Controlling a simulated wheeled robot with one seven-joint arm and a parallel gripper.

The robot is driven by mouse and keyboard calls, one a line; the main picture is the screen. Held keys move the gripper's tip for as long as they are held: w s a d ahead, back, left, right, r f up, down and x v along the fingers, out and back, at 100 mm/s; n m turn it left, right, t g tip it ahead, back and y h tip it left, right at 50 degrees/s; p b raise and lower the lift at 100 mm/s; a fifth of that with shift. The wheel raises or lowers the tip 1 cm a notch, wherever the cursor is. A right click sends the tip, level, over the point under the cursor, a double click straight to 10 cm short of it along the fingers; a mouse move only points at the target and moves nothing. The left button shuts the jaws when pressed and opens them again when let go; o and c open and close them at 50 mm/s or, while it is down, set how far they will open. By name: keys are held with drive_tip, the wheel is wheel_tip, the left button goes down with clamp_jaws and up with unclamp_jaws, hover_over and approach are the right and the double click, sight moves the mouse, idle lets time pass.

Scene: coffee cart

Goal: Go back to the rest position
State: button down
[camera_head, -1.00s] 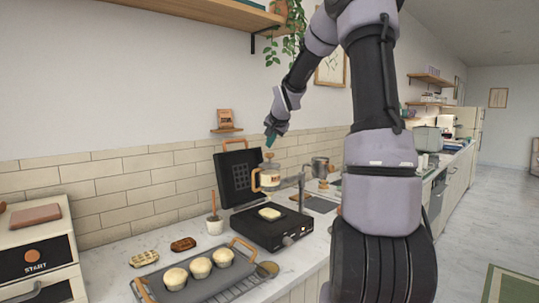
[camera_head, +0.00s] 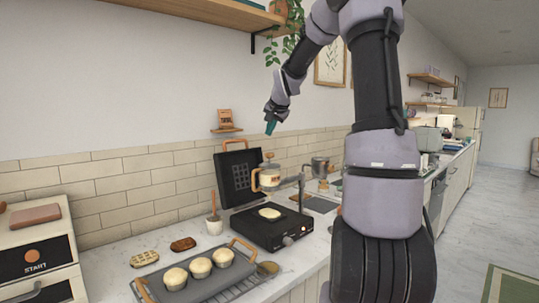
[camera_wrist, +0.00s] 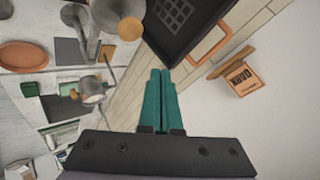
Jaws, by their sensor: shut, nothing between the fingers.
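My gripper (camera_head: 270,127) is in the air above the counter, in front of the tiled wall. Its teal fingers point down and are closed together with nothing between them; they also show in the wrist view (camera_wrist: 161,98). Below it is an open black waffle maker (camera_head: 272,228) with pale batter (camera_head: 269,213) on its lower plate. Its raised lid (camera_head: 238,175) also shows in the wrist view (camera_wrist: 180,18). A glass-and-wood dispenser (camera_head: 270,178) stands beside the lid, below my gripper and apart from it.
A grey tray (camera_head: 212,283) holds several muffins at the front. A small wall shelf (camera_head: 226,130) with a card is left of my gripper. An upper shelf (camera_head: 215,12) and a hanging plant (camera_head: 290,35) are near the arm.

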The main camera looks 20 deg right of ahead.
drive_tip(key=s+a+n+g+y, duration=0.1)
drive_tip(key=s+a, duration=0.4)
drive_tip(key=s, duration=1.4)
drive_tip(key=s+a+n+g+y, duration=0.1)
drive_tip(key=s+a+n, duration=0.3)
drive_tip(key=s, duration=1.5)
drive_tip(key=shift+s+a+r, duration=0.15)
drive_tip(key=shift+a+r, duration=0.1)
drive_tip(key=shift+a, duration=0.9)
